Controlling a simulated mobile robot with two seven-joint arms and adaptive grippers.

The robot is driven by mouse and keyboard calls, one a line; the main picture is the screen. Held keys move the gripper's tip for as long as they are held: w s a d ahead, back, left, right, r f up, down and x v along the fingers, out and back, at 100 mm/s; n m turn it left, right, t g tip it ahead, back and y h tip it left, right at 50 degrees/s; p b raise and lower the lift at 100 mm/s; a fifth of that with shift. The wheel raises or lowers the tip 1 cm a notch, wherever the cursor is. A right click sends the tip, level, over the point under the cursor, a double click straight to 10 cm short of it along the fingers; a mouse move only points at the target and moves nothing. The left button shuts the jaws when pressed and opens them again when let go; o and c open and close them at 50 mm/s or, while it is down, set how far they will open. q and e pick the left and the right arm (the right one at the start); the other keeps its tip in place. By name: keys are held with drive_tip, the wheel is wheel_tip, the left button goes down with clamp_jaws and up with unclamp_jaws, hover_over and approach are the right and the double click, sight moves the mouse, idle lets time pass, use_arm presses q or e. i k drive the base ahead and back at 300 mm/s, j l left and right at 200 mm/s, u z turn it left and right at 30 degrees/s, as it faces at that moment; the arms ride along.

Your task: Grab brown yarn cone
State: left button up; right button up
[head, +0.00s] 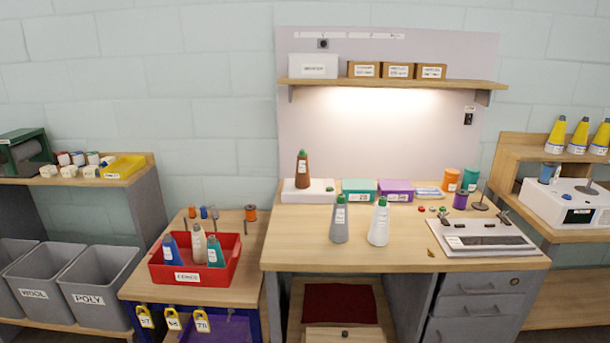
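The brown yarn cone (302,170) stands upright on a white flat device (308,191) at the back left of the wooden desk. Neither of my grippers shows in the head view.
A grey cone (339,220) and a white cone (379,222) stand in front on the desk (300,250). Teal (359,189) and purple (395,190) boxes sit right of the device. A red tray (235,272) with several cones is at left. A shelf (400,83) hangs above.

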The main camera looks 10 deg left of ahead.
sight(302, 180)
drive_tip(key=i+z, duration=0.1)
drive_tip(key=i, duration=0.75)
